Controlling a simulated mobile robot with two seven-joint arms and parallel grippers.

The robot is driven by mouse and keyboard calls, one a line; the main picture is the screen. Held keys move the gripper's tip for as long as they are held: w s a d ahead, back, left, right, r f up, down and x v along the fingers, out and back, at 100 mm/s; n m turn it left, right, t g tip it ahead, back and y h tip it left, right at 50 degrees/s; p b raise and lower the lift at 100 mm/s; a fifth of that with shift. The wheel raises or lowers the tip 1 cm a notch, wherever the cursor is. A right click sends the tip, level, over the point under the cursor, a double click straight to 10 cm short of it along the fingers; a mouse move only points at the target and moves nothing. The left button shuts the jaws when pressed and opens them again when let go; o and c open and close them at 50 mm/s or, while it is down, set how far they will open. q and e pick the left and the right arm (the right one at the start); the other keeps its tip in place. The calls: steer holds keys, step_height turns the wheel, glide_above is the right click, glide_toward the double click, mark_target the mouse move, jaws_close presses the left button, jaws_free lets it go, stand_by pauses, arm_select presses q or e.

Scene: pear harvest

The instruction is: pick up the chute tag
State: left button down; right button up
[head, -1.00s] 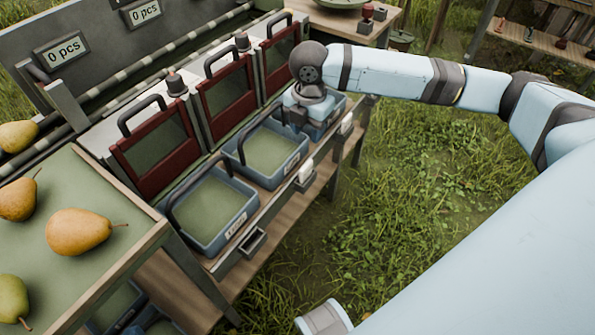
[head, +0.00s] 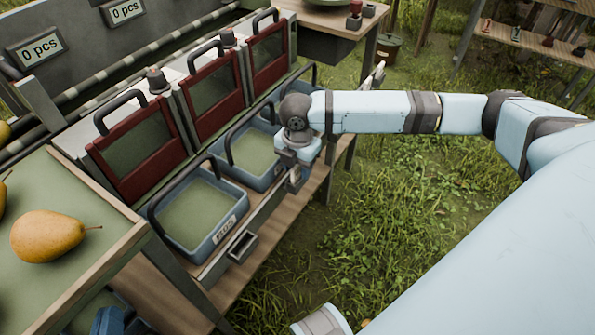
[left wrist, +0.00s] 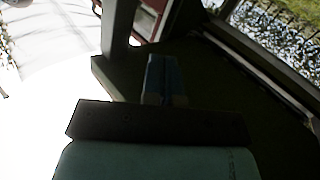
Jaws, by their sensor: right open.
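My right arm comes in from the right in the head view. Its gripper (head: 295,165) is open and points down at the front rail of the bench, by the middle blue crate. A small pale tag (head: 294,181) on that rail shows just under the fingers, mostly hidden by them. I cannot tell whether it is between the fingers. Farther along the rail, my arm hides the view. My left gripper (left wrist: 164,80) shows its blue fingers side by side, together and empty, in the dark left wrist view.
An empty tag holder (head: 242,245) sits on the rail before the nearest blue crate (head: 222,226). Red-framed gates (head: 137,150) stand behind the crates. A pear (head: 48,236) lies on the green-topped table at left. Grass to the right of the bench is free.

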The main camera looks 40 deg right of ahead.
jaws_close()
steer(key=shift+r, duration=0.1)
